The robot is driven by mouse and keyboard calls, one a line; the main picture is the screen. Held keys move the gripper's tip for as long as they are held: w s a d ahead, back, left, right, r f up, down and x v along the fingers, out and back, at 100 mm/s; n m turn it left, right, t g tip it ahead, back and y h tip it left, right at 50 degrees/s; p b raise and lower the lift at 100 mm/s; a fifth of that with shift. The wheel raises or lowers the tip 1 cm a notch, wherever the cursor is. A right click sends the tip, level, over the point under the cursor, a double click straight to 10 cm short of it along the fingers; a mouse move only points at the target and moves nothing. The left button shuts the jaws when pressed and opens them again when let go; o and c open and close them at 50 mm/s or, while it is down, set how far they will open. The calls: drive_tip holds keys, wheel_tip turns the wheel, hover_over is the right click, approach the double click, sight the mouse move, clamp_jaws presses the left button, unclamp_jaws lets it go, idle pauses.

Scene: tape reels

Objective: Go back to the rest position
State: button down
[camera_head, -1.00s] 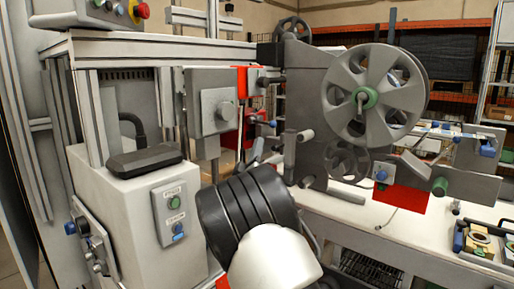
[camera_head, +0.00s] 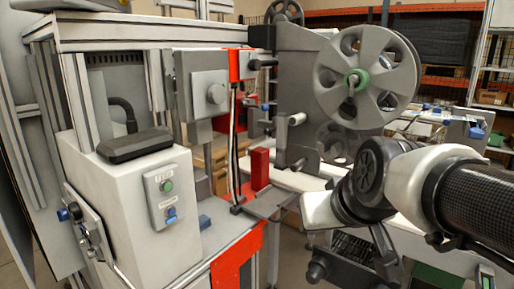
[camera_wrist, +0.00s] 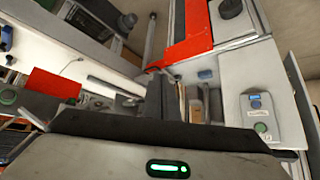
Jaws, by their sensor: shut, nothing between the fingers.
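My gripper (camera_wrist: 170,98) shows in the wrist view as a wide grey body with a green light and dark fingers shut together, with nothing held. In the head view my gripper (camera_head: 322,268) is low at the right of centre, under my bent wrist, partly blurred into the dark parts around it. My arm comes in from the right edge. The gripper is apart from the large grey reel (camera_head: 333,75) with a green hub, which is mounted on the machine above and behind my arm.
A white cabinet with a button box (camera_head: 166,196) stands at the left, with a black pad (camera_head: 135,145) on top. A red block (camera_head: 259,168) stands on the machine in the middle. A white bench (camera_head: 300,180) runs behind my arm. Shelves line the back.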

drive_tip(key=s+d+f+m+g+h, duration=0.1)
drive_tip(key=s+d+f+m+g, duration=0.2)
drive_tip(key=s, duration=0.8)
wheel_tip(320, 180, up, 27)
drive_tip(key=n+p, duration=0.1)
drive_tip(key=p, duration=2.7)
drive_tip(key=shift+s+a+f+t, duration=0.15)
drive_tip(key=shift+f+t, duration=0.05)
drive_tip(key=shift+t, duration=0.1)
